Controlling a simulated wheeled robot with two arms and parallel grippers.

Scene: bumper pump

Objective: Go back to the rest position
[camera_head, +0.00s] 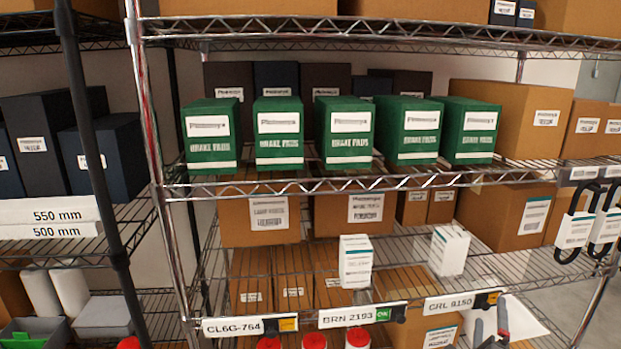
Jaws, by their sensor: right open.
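My right gripper (490,323) shows at the bottom edge, right of centre. Its two fingers stand apart with nothing seen between them. It is in front of the lower part of the wire rack, below the label reading GRL 9150 (450,304). Most of my right arm is out of the frame. My left gripper is not in view.
The wire rack (330,184) fills the middle. Green brake pad boxes (343,132) line its middle shelf. Two white boxes, one left (356,261) and one right (449,250), stand on the shelf below. Red-capped bottles (357,338) show at the bottom. Floor (560,290) shows at right.

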